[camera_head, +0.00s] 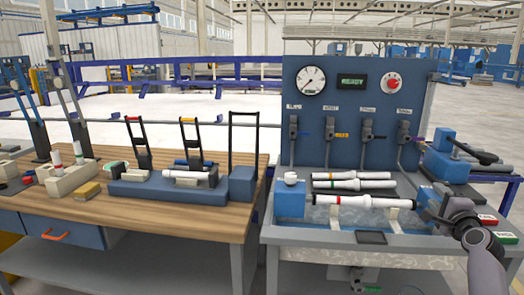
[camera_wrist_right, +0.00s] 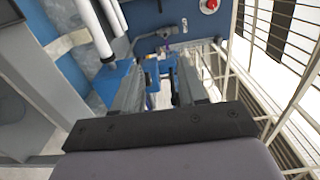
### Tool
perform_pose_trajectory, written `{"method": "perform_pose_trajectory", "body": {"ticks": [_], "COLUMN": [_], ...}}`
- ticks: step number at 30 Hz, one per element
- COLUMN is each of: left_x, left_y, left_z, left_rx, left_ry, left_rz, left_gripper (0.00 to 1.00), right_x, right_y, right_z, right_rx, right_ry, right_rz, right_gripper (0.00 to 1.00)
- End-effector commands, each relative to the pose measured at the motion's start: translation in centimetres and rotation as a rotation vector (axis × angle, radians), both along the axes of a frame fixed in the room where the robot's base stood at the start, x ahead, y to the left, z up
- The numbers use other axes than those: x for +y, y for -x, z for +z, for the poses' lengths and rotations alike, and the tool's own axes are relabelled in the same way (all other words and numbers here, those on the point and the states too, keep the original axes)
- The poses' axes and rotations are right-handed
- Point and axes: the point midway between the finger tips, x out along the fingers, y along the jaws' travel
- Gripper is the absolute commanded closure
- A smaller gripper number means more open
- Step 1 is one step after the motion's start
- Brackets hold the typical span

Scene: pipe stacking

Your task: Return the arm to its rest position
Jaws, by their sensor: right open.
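My right gripper (camera_head: 430,208) is at the right end of the blue test bench, beside the blue end block there. In the right wrist view its two fingers (camera_wrist_right: 160,88) stand apart with no pipe between them. A white pipe with a red band (camera_head: 360,201) lies level across the bench's front supports, its left end at a blue block (camera_head: 290,200). Two more white pipes (camera_head: 350,180) lie behind it. White pipes also show at the upper left of the right wrist view (camera_wrist_right: 95,30). My left gripper is in neither view.
A panel with a gauge (camera_head: 311,79), a display and several valves rises behind the pipes. A blue machine (camera_head: 447,165) and red and green buttons (camera_head: 492,228) stand close to my right arm. On the left, a wooden workbench (camera_head: 185,222) bears a blue fixture with a white pipe.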

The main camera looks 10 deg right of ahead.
Motion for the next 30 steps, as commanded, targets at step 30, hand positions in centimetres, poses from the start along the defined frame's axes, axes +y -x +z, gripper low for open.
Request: {"method": "perform_pose_trajectory", "body": {"ticks": [30], "left_x": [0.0], "left_y": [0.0], "left_z": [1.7], "left_rx": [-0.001], "left_ry": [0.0], "left_rz": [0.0], "left_gripper": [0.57], "right_x": [33.1], "right_y": [28.0], "right_z": [-28.3], "right_rx": [0.612], "right_ry": [1.461], "right_rz": [0.811], "right_gripper": [0.58]}}
